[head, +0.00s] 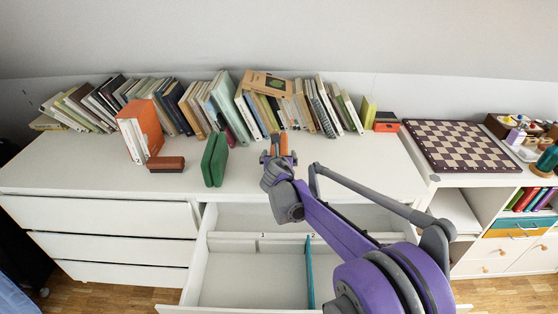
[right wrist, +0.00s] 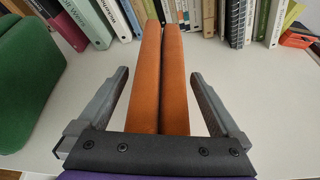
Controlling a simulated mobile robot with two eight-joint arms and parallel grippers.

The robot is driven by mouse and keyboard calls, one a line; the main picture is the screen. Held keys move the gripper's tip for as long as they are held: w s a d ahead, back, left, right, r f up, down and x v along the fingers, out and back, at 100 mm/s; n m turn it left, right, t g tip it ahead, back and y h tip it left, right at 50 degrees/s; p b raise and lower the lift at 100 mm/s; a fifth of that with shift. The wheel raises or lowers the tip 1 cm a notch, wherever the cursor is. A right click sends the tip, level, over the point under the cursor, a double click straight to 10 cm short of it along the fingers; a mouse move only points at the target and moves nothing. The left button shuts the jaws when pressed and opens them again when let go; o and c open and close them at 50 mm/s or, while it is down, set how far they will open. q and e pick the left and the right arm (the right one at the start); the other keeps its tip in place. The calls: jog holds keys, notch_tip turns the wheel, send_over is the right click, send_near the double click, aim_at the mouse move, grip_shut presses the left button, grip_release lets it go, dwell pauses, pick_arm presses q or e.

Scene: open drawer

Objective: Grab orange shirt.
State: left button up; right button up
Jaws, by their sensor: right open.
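The orange shirt, folded into two upright slabs side by side, stands on the white dresser top. In the head view only a small part of the orange shirt (head: 283,144) shows behind my right gripper (head: 278,157). In the right wrist view the orange shirt (right wrist: 160,85) stands between the two fingers of my right gripper (right wrist: 162,88), with a gap on each side. The right gripper is open and does not grip it. My left gripper is not in view.
A green folded item (head: 214,160) stands left of the gripper; a reddish-brown block (head: 166,164) lies farther left. A row of books (head: 190,105) lines the back. The top drawer (head: 250,270) is open below my right arm. A chessboard (head: 463,146) lies at right.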

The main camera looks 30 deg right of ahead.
jog(key=c, duration=1.5)
jog(key=shift+r, duration=0.15)
